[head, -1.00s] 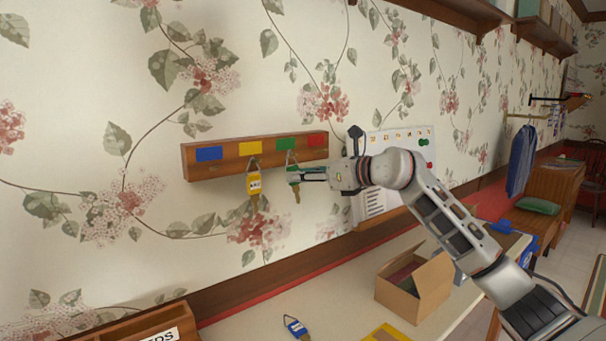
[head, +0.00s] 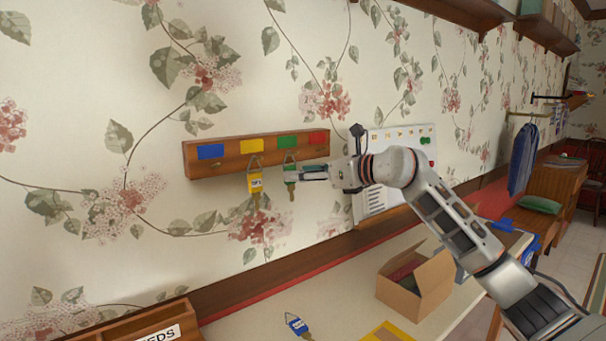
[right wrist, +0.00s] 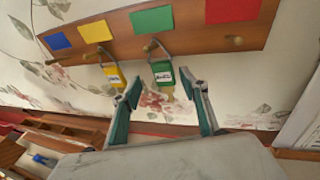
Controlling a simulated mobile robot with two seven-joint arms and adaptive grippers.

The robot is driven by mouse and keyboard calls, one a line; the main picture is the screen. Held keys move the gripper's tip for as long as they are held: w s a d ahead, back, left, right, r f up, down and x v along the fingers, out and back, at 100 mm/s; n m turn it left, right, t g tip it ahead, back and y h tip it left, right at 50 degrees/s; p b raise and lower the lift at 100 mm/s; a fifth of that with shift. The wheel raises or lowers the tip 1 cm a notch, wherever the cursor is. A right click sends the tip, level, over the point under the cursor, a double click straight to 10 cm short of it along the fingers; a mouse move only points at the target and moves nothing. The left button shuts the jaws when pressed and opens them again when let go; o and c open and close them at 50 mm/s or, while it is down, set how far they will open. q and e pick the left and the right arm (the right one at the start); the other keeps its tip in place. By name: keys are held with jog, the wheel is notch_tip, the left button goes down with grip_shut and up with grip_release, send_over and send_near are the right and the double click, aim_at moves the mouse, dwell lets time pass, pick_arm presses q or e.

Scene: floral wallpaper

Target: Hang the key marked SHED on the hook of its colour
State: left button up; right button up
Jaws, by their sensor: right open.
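The wooden rack (head: 220,167) on the wall has blue, yellow, green and red patches with small hooks below them. A key with a green tag (head: 290,172) hangs below the green patch (head: 287,142); in the right wrist view its tag (right wrist: 163,75) hangs from the hook under that patch. A yellow-tagged key (head: 255,184) hangs under the yellow patch. The lettering on the tags is too small to read surely. My right gripper (head: 303,173) is open just right of the green tag; its fingertips (right wrist: 166,92) stand apart on both sides of the key. My left gripper is out of view.
A blue-tagged key (head: 297,325) lies on the bench (head: 255,328). An open cardboard box (head: 415,288) and a yellow item (head: 388,332) are also there. A wooden tray (head: 130,325) stands at the lower left. A white board (head: 400,150) is on the wall behind my right arm.

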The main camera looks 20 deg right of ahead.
jog(key=v, duration=1.2)
jog(key=s+a+f+m+t+y, duration=0.4)
jog(key=s+a+m+y, duration=0.35)
jog(key=a, duration=0.45)
jog(key=s+d+f+m+t+h, duration=0.1)
jog(key=s+d+f+m+h, duration=0.2)
jog(key=d+f+m+h, duration=0.65)
jog(key=s+d+f+m+t+h, duration=0.1)
jog(key=s+d+f+m+h, duration=0.35)
jog(key=f+m+h, duration=0.85)
jog(key=s+d+f+m+g+y, duration=0.1)
jog(key=s+d+f+m+g, duration=0.15)
jog(key=s+f+g, duration=0.6)
jog(key=s+d+f+m+g, duration=0.2)
jog(key=s+f+m+g, duration=0.1)
jog(key=s+f, duration=1.05)
jog(key=w+a+f+m+t+y+p, duration=0.1)
jog(key=a+f+m+t+y, duration=0.2)
jog(key=a+f+y, duration=0.4)
jog(key=a+f, duration=0.6)
jog(key=a, duration=0.3)
jog(key=shift+w+a+y, duration=0.25)
jog(key=shift+w+y, duration=0.05)
